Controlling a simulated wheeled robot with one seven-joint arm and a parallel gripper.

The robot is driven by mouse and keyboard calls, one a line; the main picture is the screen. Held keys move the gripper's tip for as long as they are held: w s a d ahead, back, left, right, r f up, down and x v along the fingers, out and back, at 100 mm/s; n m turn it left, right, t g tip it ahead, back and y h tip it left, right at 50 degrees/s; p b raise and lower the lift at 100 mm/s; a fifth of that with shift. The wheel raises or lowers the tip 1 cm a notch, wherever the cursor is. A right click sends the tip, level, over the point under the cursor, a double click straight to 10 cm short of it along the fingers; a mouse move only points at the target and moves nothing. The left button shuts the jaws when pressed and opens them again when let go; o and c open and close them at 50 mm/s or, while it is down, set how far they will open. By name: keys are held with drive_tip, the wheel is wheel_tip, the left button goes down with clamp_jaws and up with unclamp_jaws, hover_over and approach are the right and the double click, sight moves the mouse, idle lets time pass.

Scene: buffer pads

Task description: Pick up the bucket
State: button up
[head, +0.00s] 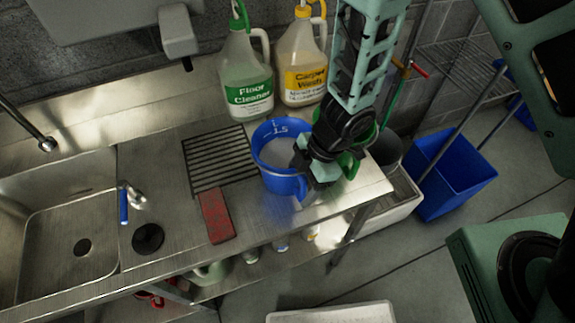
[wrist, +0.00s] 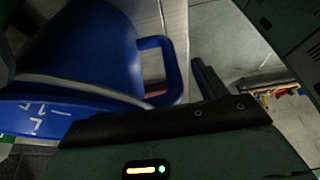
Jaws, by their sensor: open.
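A blue bucket (head: 279,184) with measuring marks, shaped like a jug, stands upright on the steel counter. My gripper (head: 310,175) is open at the bucket's right side, close to its handle. In the wrist view the blue bucket (wrist: 95,45) fills the upper left, and its loop handle is in the middle, near my gripper's dark edge. I cannot tell whether my fingers touch the handle. A green jug (head: 348,163) stands just right of the blue bucket, partly hidden behind my gripper and arm.
A green floor cleaner jug (head: 246,75) and a yellow carpet wash jug (head: 300,60) stand behind the bucket. A red block (head: 215,215) lies to its front left. The sink (head: 65,230) is at the left. A blue bin (head: 450,175) stands on the floor at right.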

clamp_jaws()
drive_tip(key=shift+s+r, duration=0.15)
drive_tip(key=shift+r, duration=0.05)
idle(0.4)
drive_tip(key=shift+a+r, duration=0.1)
drive_tip(key=shift+r, duration=0.05)
wheel_tip(320, 180, up, 17)
drive_tip(key=p, duration=0.5)
drive_tip(key=shift+w+p, duration=0.2)
drive_tip(key=shift+p, duration=0.2)
idle(0.3)
drive_tip(key=shift+r, duration=0.25)
